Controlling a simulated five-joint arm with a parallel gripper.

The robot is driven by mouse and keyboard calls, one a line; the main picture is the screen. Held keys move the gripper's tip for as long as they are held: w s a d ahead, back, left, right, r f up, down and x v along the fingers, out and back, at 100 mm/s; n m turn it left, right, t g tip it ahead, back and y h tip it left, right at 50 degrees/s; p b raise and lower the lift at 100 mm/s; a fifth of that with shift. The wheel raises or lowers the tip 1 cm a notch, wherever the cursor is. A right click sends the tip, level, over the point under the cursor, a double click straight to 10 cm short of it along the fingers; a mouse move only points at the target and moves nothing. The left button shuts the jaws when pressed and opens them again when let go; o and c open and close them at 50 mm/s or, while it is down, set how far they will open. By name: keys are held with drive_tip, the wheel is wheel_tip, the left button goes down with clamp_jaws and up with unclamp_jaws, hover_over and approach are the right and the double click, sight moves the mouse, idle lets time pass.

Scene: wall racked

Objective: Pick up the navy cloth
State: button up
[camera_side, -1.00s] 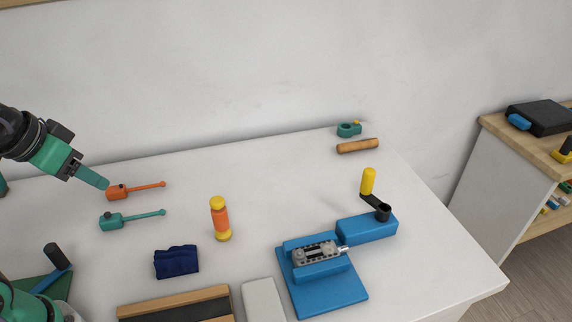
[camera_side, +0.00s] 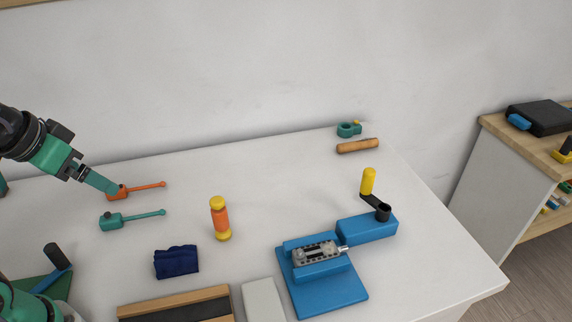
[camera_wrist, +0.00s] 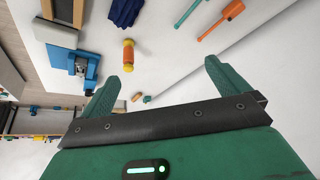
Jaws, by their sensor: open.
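The navy cloth (camera_side: 176,262) lies folded in a small bundle on the white table, left of centre in the side view. It also shows at the top of the wrist view (camera_wrist: 126,10), partly cut off by the frame edge. My gripper (camera_side: 112,188) is in the upper left of the side view, above the table and well up and left of the cloth. In the wrist view its two green fingers (camera_wrist: 160,85) are spread apart with nothing between them.
An orange and yellow cylinder (camera_side: 220,219) stands right of the cloth. An orange ratchet-like tool (camera_side: 135,190) and a teal one (camera_side: 131,219) lie behind it. A wood-edged tray (camera_side: 175,304) is in front. A blue vise-like fixture (camera_side: 321,276) stands further right.

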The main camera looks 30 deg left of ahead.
drive_tip(key=n+g, duration=0.5)
drive_tip(key=n, duration=0.3)
hover_over(174, 252)
wheel_tip(174, 252, down, 15)
drive_tip(key=shift+s+a+r, duration=0.1)
drive_tip(key=shift+a, duration=0.05)
drive_tip(key=shift+d+f+n+g, duration=0.3)
drive_tip(key=shift+f+n, duration=0.1)
drive_tip(key=shift+f, duration=0.25)
drive_tip(key=shift+f, duration=1.3)
drive_tip(key=shift+f, duration=0.1)
drive_tip(key=shift+a+f, duration=0.15)
drive_tip(key=shift+f, duration=2.35)
